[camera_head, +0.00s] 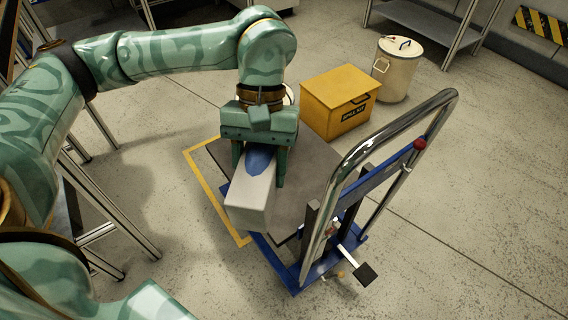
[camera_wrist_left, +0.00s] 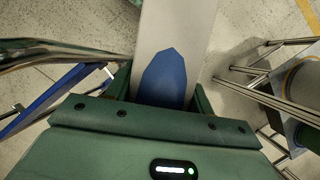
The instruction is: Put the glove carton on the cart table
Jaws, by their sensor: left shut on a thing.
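The glove carton (camera_head: 250,201) is a pale box with a blue patch on its face. My left gripper (camera_head: 259,178) is shut on it, one finger on each side, and it is over the left part of the cart table. The carton also fills the upper middle of the left wrist view (camera_wrist_left: 172,28). The cart table (camera_head: 312,172) is a dark grey top on a blue frame. I cannot tell whether the carton touches the top. My right gripper is not in view.
The cart's chrome handle (camera_head: 392,125) rises on the right. A yellow spill kit box (camera_head: 335,95) and a pale lidded bin (camera_head: 397,70) stand behind the cart. Yellow floor tape (camera_head: 212,201) runs beside it. Open floor (camera_head: 470,200) lies to the right.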

